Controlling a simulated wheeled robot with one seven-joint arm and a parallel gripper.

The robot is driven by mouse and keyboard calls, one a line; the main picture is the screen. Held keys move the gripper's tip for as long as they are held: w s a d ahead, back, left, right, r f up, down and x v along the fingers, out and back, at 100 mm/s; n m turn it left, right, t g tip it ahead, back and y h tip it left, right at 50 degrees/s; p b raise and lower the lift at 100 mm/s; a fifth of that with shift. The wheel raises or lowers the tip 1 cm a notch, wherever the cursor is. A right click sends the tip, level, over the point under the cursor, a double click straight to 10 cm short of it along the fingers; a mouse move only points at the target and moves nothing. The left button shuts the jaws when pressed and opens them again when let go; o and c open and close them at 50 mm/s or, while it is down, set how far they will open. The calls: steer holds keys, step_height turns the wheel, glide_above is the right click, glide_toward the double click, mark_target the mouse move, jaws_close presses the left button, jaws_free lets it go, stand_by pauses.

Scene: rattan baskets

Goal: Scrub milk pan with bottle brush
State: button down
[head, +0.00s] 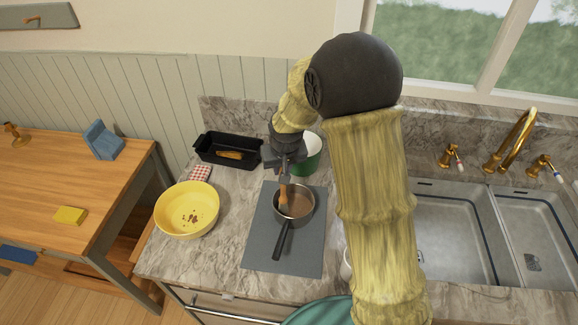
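The milk pan (302,218) is a small dark pan with a brownish inside. It stands upright on a grey mat, with its black handle pointing toward the front edge of the counter. My gripper (285,180) is above the pan's left side, pointing down. It appears shut on an orange-brown brush (283,197), taken to be the bottle brush, whose lower end reaches into or over the pan's left part. Whether the brush touches the pan's inside cannot be told. The fingers are small and dark, so their grip shows only roughly.
The grey mat (259,230) lies on the marble counter. A yellow bowl (171,222) with brown bits is left, a black loaf tin (211,158) and a checkered cloth (200,173) behind it. A green pot (310,156) stands behind the gripper. A sink (455,235) is right.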

steer(key=shift+s, duration=0.1)
stand_by(0.3)
steer(key=shift+s+d+f+b, duration=0.1)
steer(key=shift+s+d+b, duration=0.3)
steer(key=shift+s+d, duration=0.5)
steer(key=shift+w+d, duration=0.1)
steer(key=s+d, duration=0.1)
steer(key=d, duration=0.1)
steer(key=shift+s+d, duration=0.35)
steer(key=shift+d, duration=0.05)
steer(key=shift+w+d, duration=1)
